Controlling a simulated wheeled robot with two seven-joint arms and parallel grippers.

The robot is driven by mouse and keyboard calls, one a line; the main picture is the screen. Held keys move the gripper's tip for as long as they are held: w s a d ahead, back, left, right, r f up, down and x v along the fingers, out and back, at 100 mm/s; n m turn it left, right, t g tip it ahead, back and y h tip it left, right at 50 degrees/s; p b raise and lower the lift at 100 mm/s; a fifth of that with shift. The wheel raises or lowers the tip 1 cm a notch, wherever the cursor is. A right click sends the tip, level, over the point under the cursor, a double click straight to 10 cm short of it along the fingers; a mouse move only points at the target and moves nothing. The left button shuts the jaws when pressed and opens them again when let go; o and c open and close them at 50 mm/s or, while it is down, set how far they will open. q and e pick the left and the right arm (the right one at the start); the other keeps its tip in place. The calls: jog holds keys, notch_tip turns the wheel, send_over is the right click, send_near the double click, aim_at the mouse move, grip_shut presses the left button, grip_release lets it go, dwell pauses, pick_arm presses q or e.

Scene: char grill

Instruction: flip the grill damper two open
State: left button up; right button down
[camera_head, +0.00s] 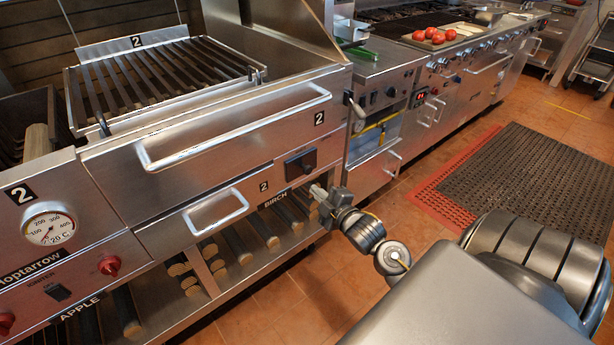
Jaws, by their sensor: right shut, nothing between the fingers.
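The grill marked 2 has a steel front (230,135) with a long bar handle. On its lower right is a small black control plate (300,164) that looks like the damper; its lever position is too small to tell. A "2" label (264,186) sits below and left of it. My right gripper (316,190) is shut and empty, just below and right of the black plate, close to the grill's front. I cannot tell whether it touches the front. My right arm comes in from the lower right. My left gripper is not in view.
A lower drawer handle (215,211) sticks out left of my right gripper. Birch logs (262,228) lie on the shelf below. A neighbouring steel counter (372,150) stands to the right. The tiled floor (290,300) is open in front, with a dark mat (535,180) further right.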

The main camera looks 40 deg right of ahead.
send_near(297, 167)
jog(key=w+a+r, duration=0.2)
jog(key=w+a, duration=0.1)
jog(key=d+f, duration=0.1)
jog(key=w+d+f, duration=0.1)
jog(key=d, duration=0.1)
jog(key=shift+f, duration=0.15)
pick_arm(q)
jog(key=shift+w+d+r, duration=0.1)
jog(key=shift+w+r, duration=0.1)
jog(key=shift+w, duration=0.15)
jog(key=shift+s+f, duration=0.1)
pick_arm(e)
jog(key=shift+d, duration=0.1)
